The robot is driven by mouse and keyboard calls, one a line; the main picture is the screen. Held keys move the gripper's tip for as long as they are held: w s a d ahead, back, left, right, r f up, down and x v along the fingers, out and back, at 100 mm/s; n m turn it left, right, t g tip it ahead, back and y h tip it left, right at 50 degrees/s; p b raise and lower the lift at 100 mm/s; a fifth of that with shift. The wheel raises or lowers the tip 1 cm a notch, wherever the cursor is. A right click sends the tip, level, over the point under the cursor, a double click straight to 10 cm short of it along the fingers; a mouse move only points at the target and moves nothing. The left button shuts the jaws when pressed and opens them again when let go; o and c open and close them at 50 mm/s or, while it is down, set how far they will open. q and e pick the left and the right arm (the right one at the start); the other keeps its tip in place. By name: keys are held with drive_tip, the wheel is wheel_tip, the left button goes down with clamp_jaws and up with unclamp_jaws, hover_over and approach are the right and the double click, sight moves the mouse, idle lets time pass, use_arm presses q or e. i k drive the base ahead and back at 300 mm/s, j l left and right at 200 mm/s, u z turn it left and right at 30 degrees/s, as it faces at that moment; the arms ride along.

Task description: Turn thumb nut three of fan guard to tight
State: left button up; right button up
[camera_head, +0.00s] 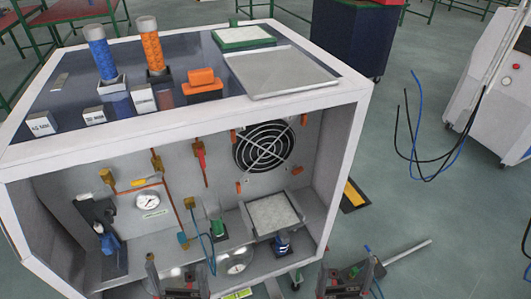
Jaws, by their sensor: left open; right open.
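The round black fan guard (263,147) is on the back wall of the white-framed cabinet, at the upper right of the opening. Small orange thumb nuts sit around it: upper left (234,136), upper right (304,120), lower left (239,187) and lower right (297,170). I cannot tell which is number three or how tight any is. My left gripper (177,272) is open and looks empty at the bottom edge, in front of the cabinet. My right gripper (350,275) is open and looks empty at the bottom, right of the cabinet. Both are well apart from the guard.
A gauge (148,201), orange pipes and brass valves are on the back wall. A square tray (272,213) stands below the guard. The cabinet's right post (342,170) borders the opening. Orange and blue cylinders (152,50) stand on top. Space directly before the guard looks clear.

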sight(296, 170)
drive_tip(key=i+l, duration=0.3)
drive_tip(key=l, duration=0.15)
drive_tip(key=i+l, duration=0.35)
drive_tip(key=l+u, duration=0.05)
drive_tip(key=l, duration=0.05)
